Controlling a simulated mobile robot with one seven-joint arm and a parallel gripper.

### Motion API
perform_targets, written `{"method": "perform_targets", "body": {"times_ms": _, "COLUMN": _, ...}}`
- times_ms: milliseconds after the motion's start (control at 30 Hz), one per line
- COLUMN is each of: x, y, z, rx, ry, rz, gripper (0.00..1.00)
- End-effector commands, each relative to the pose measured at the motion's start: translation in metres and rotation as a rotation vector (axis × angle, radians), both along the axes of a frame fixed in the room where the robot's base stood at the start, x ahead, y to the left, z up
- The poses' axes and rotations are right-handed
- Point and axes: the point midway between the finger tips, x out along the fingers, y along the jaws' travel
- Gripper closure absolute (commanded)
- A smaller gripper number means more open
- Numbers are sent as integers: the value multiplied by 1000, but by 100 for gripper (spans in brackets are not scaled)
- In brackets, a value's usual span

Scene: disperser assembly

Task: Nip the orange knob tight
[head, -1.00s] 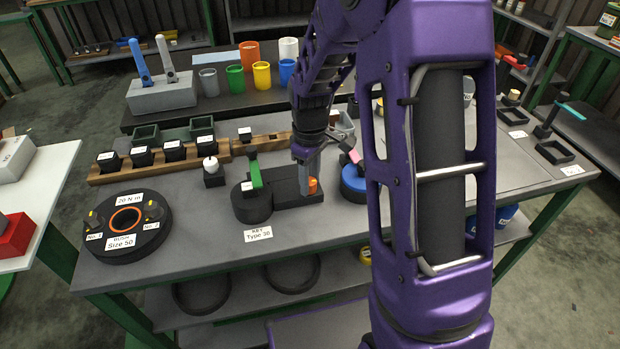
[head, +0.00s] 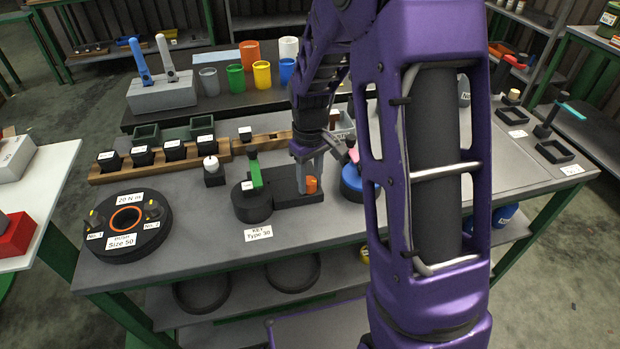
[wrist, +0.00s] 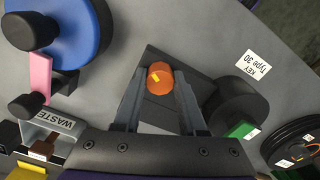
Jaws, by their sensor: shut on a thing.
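The orange knob (wrist: 160,79) stands on a dark rectangular base (wrist: 205,62). It has a small yellow mark on its top. In the head view the knob (head: 311,185) shows at the right end of the base, partly behind a finger. My gripper (wrist: 160,83) points down at it, with one finger on each side of the knob near the fingertips. The gripper is shut on the knob. In the head view my gripper (head: 308,182) is low over the base.
A black round holder with a green handle (head: 254,203) stands just left of the base. A blue round piece (head: 352,186) stands close on the right, partly hidden by my arm. A "KEY Type 30" label (head: 258,233) lies in front. A waste bin (wrist: 50,133) shows in the wrist view.

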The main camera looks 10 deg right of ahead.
Motion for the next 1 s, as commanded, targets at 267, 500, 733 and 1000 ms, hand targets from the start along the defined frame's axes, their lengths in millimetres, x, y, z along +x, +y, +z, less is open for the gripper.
{"method": "perform_targets", "body": {"times_ms": 267, "x": 0, "y": 0, "z": 1, "rx": 1, "ry": -2, "rz": -2, "gripper": 33}}
{"method": "perform_targets", "body": {"times_ms": 500, "x": 0, "y": 0, "z": 0, "rx": 0, "ry": -1, "rz": 0, "gripper": 30}}
{"method": "perform_targets", "body": {"times_ms": 733, "x": 1, "y": 0, "z": 15, "rx": 1, "ry": -4, "rz": 0, "gripper": 30}}
{"method": "perform_targets", "body": {"times_ms": 1000, "x": 1, "y": 0, "z": 77, "rx": 0, "ry": -7, "rz": -1, "gripper": 30}}
